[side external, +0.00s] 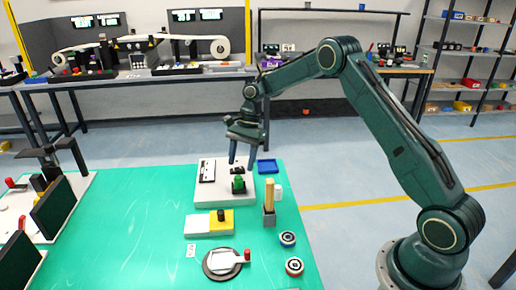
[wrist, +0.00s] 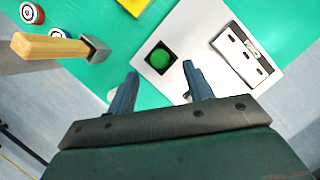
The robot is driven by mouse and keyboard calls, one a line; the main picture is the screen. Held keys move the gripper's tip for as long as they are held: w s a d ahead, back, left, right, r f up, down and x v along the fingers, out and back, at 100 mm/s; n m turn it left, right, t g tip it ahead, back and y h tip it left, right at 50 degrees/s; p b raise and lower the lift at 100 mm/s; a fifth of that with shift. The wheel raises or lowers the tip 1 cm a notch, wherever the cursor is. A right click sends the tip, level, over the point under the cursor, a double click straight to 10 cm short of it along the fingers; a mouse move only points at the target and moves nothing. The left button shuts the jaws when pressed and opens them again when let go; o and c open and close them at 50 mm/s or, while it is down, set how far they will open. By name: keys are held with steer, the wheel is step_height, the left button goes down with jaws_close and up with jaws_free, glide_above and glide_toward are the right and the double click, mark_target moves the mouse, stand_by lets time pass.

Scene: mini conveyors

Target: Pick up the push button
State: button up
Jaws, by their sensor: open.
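The push button (side external: 238,184) has a green cap on a dark square base and stands on a white board (side external: 206,198). In the wrist view the push button (wrist: 160,57) shows from above as a green round cap in a black square, beyond and between my fingertips. My gripper (side external: 241,165) is open and empty, pointing down above the back part of the white board. In the wrist view both fingers of my gripper (wrist: 160,80) are spread apart, with nothing between them. The button's far side is hidden in the side view.
A yellow and white block (side external: 209,223), a round plate (side external: 222,263) and two round parts (side external: 288,239) are in front.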

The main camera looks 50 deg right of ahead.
mark_target(239, 176)
steer(key=shift+a+f, duration=0.1)
steer(key=shift+f, duration=0.05)
steer(key=shift+d+x, duration=0.2)
steer(key=shift+x, duration=2.25)
steer(key=shift+f, duration=0.1)
steer(key=shift+c, duration=0.2)
jaws_close()
